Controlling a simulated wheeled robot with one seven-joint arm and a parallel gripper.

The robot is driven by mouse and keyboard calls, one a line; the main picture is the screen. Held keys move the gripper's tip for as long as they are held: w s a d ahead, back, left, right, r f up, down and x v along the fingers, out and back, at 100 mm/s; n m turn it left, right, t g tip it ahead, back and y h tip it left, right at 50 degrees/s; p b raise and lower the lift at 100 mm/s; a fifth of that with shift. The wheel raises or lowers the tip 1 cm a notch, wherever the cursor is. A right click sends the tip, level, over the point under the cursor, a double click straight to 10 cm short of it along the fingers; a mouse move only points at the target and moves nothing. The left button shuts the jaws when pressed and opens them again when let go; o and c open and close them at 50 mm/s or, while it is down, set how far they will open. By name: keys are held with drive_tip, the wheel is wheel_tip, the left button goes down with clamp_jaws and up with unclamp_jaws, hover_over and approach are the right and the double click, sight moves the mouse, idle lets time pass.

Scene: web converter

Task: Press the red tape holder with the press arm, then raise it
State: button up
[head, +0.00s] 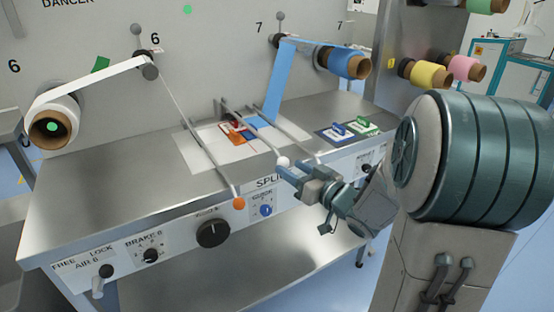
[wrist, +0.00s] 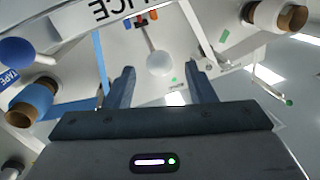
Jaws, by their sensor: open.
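The red tape holder (head: 237,132) sits on the white splice plate at the table's middle. It shows partly at the top of the wrist view (wrist: 141,21). A press arm, a thin rod with a white ball (head: 283,161), slopes from the back over the plate, close to the holder. My gripper (head: 289,165) is open at the table's front edge, close to the white ball. In the wrist view the white ball (wrist: 159,63) appears between and just beyond the spread fingers (wrist: 161,80). Contact cannot be told.
Another rod with an orange ball (head: 239,203) lies to the left. A blue ball (wrist: 17,52) shows in the wrist view. Blue (head: 337,131) and green (head: 363,125) tape holders stand right. A blue web (head: 280,82) hangs behind. The left tabletop (head: 110,170) is clear.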

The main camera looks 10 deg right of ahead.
sight(283, 162)
drive_tip(key=x, duration=0.6)
drive_tip(key=shift+w+a, duration=0.1)
drive_tip(key=shift+w, duration=0.1)
drive_tip(key=shift+c, duration=0.3)
clamp_jaws()
drive_tip(key=shift+r, duration=0.15)
